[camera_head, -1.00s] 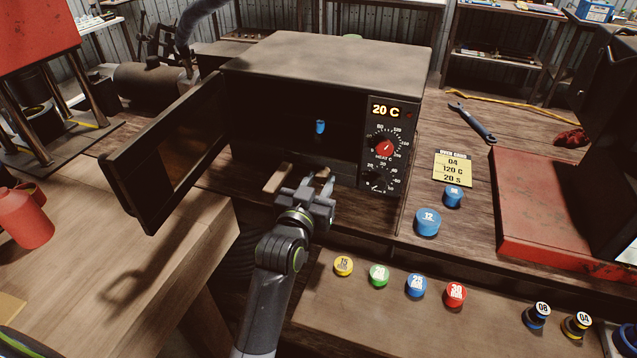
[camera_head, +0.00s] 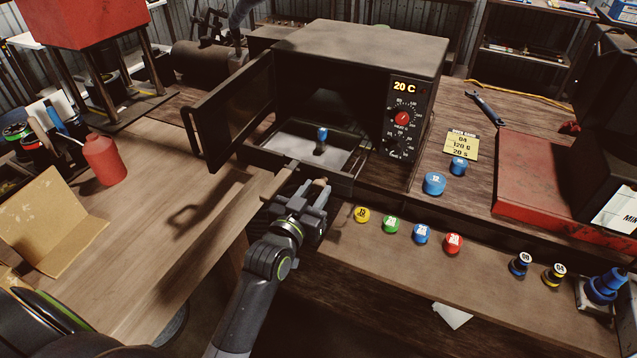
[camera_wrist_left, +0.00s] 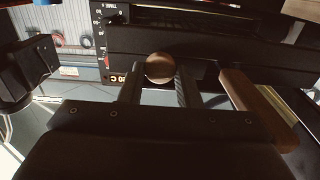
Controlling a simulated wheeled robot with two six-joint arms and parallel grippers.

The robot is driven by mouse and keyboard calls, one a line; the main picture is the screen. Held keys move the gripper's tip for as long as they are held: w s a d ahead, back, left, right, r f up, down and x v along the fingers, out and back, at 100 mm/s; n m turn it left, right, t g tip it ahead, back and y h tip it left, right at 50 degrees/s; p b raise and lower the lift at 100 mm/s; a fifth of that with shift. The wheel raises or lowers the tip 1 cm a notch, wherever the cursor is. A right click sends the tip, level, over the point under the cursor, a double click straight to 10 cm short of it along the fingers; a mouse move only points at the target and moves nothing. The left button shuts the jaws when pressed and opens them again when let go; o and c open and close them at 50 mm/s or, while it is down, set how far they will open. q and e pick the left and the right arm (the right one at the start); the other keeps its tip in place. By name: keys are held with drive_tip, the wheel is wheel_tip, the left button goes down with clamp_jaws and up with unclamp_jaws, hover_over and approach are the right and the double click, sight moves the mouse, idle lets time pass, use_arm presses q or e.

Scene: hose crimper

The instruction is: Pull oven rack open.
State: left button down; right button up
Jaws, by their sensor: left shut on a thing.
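The oven (camera_head: 365,55) stands on the bench with its door (camera_head: 228,112) swung open to the left. The oven rack (camera_head: 285,143), a pale tray with a dark frame, sticks part way out of the front. A small blue-topped part (camera_head: 322,138) stands upright on it. My left gripper (camera_head: 318,190) is at the rack's front, shut on the wooden rack handle (camera_head: 280,183). In the left wrist view, a round wooden end (camera_wrist_left: 160,67) shows between the fingers and a wooden bar (camera_wrist_left: 256,108) lies to their right. My right gripper is out of view.
A row of coloured caps (camera_head: 422,234) lies on the low shelf right of my left gripper. Two blue caps (camera_head: 434,184) sit beside the oven. The open door stands close left of the rack. The bench at left (camera_head: 150,235) is mostly clear.

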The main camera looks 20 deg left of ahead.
use_arm(q)
drive_tip(key=shift+s+r, duration=0.1)
drive_tip(key=shift+s, duration=1.05)
drive_tip(key=c, duration=1.1)
unclamp_jaws()
drive_tip(key=shift+o, duration=0.2)
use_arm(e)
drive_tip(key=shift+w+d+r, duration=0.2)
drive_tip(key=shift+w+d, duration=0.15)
use_arm(q)
drive_tip(key=shift+s, duration=0.1)
